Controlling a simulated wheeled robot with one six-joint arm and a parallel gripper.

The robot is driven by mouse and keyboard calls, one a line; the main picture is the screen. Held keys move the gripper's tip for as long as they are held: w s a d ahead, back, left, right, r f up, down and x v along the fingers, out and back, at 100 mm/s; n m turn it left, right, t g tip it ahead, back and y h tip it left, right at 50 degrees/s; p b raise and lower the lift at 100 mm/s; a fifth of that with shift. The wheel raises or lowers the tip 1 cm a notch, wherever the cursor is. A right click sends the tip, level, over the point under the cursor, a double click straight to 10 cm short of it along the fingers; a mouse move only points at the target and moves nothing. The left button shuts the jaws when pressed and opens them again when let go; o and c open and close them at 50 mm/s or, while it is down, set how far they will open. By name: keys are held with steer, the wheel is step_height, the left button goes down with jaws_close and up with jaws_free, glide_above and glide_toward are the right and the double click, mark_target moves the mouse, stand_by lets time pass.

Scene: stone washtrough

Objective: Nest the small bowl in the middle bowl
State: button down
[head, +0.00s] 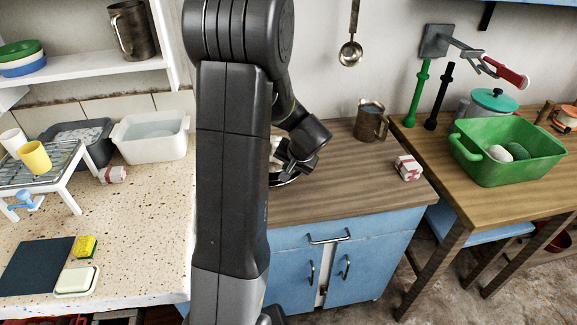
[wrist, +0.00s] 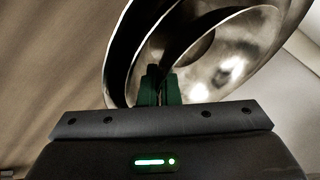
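Shiny metal bowls fill the upper middle of the wrist view. The small bowl (wrist: 236,65) shows its bright inside and lies within the outline of a larger metal bowl (wrist: 122,55). I cannot tell whether the two touch or whether the small one is fully seated. My gripper (wrist: 161,80) has its dark green fingers close together at the small bowl's near rim and looks shut on it. In the head view my gripper (head: 290,165) is low over the wooden counter, and my arm hides most of the bowls.
A white basin (head: 150,137) is on the speckled counter to the left. A ladle (head: 350,52) hangs on the wall behind. The counter's front right is clear.

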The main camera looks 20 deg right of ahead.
steer(key=shift+f+b, duration=0.5)
steer(key=shift+b, duration=0.05)
stand_by(0.4)
steer(key=c, duration=1.6)
jaws_free()
steer(key=o, duration=0.5)
steer(key=shift+s, duration=0.1)
steer(key=shift+c, duration=0.2)
steer(key=shift+r+p, duration=2.2)
steer(key=shift+r, duration=1.35)
